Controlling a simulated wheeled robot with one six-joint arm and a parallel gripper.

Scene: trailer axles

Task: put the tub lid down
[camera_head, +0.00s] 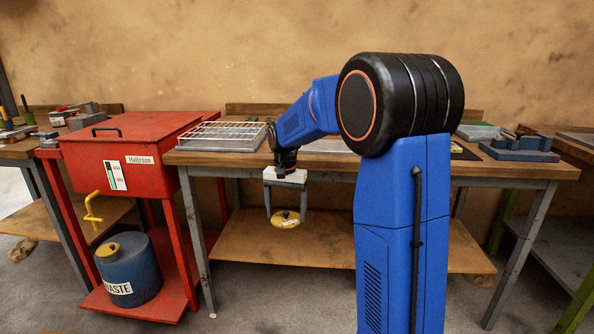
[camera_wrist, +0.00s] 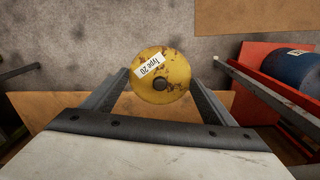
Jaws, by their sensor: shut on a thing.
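In the wrist view my gripper (camera_wrist: 161,84) points down, with floor and the lower shelf behind the lid. The tub that the lid belongs to is not clearly identifiable.
The wooden workbench (camera_head: 520,168) has a wire rack (camera_head: 222,136) on its left part and grey-blue blocks (camera_head: 520,148) at right. Its lower shelf (camera_head: 325,243) looks bare.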

